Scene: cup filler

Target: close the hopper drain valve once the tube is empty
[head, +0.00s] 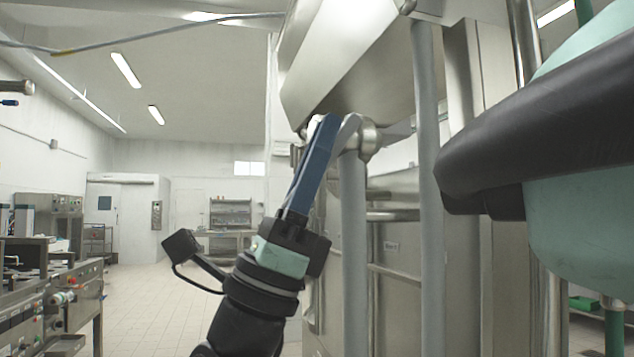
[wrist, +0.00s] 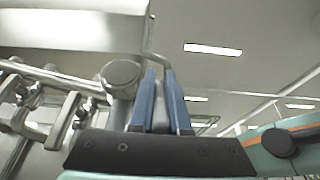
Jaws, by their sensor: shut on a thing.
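The stainless hopper (head: 335,55) hangs at the upper centre of the head view; a metal body at upper left of the wrist view is probably it. The drain valve (head: 368,138) is a rounded metal fitting under the hopper, above a grey vertical tube (head: 353,250). A round fitting, probably the valve (wrist: 120,77), shows left of my fingers in the wrist view. My gripper (head: 325,122) reaches up to the valve, its blue fingers shut on a grey handle (wrist: 162,118). The fingers partly hide the handle. I cannot see whether the tube is empty.
A second grey pipe (head: 429,200) stands right of the tube. Steel cabinets and rails are behind. A black and teal rounded body fills the right side. Kitchen equipment (head: 45,280) lines the left, with open tiled floor (head: 150,310) between.

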